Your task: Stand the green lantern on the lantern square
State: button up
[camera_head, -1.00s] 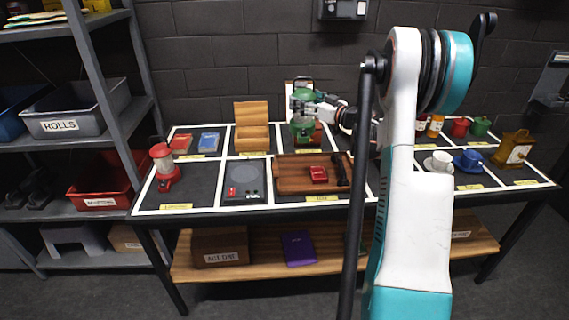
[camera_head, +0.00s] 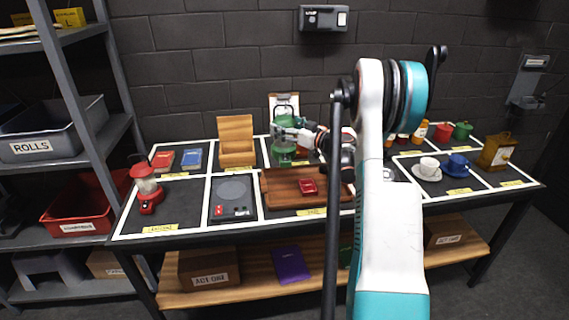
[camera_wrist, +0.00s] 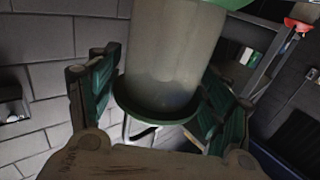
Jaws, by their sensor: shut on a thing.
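The green lantern (camera_head: 284,150) is held up over the back middle of the table, in front of a clipboard. In the wrist view its pale glass (camera_wrist: 172,50) and dark green lower rim (camera_wrist: 155,108) stand between the finger pads. My gripper (camera_head: 288,134) is shut on the lantern, which looks about upright in the head view. The front-left square (camera_head: 183,205), with a yellow label too small to read surely, seems to be the lantern square. A red lantern (camera_head: 148,192) stands in its left part; its right part is bare.
A dark scale (camera_head: 232,192) and a wooden tray (camera_head: 283,194) with a red item (camera_head: 308,187) lie right of that square. Books (camera_head: 190,159) and a wooden stand (camera_head: 236,142) are behind. A shelf rack (camera_head: 84,105) borders the left.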

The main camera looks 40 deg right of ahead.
aim_at(285, 155)
notch_tip(285, 155, down, 12)
jog(key=b, duration=0.4)
jog(key=shift+f, duration=0.2)
jog(key=shift+f, duration=0.15)
jog(key=o, duration=2)
jog(key=shift+o, duration=0.2)
